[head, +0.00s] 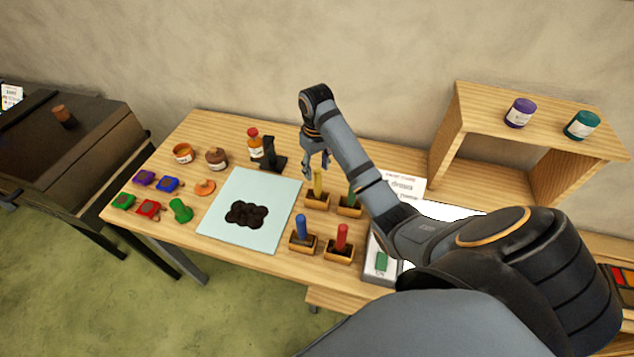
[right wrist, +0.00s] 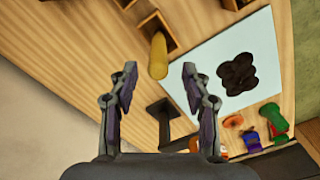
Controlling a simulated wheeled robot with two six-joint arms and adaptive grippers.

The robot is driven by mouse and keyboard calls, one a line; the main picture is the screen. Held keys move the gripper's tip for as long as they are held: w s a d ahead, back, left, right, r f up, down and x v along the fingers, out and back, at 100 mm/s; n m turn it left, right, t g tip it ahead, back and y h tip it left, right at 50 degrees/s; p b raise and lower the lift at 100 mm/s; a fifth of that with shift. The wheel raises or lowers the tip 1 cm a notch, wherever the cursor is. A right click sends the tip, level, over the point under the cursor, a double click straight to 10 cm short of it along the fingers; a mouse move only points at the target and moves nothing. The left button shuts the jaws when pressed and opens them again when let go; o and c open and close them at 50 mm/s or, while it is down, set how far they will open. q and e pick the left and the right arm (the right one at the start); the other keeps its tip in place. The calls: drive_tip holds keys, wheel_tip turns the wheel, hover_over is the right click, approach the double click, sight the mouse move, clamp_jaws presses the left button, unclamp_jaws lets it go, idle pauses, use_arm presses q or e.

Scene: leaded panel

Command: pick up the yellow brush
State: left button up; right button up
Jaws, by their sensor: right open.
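The yellow brush (head: 318,184) stands upright in a small wooden holder (head: 317,203) on the table, right of the pale blue sheet. In the right wrist view the yellow brush (right wrist: 158,56) lies ahead of the fingers, between their lines and apart from them. My right gripper (head: 317,166) is open and empty, just above and behind the yellow brush; it also shows in the right wrist view (right wrist: 158,80). My left gripper is not in view.
Blue (head: 301,227), red (head: 342,236) and green (head: 351,196) brushes stand in holders close by. A black stand (head: 273,157) and bottle (head: 255,146) are left of the gripper. The pale sheet (head: 270,190) bears a dark piece. A wooden shelf (head: 452,135) stands right.

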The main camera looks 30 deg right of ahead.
sight(318, 186)
wheel_tip(318, 186, down, 4)
drive_tip(key=b, duration=0.3)
drive_tip(key=shift+w+f, duration=0.1)
drive_tip(key=shift+f, duration=0.15)
drive_tip(key=shift+r, duration=0.1)
drive_tip(key=f+b, duration=0.5)
drive_tip(key=shift+s+d+f, duration=0.1)
drive_tip(key=shift+s+f, duration=0.05)
drive_tip(key=shift+s, duration=0.1)
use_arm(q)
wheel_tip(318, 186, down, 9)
use_arm(e)
drive_tip(key=shift+r, duration=0.2)
clamp_jaws()
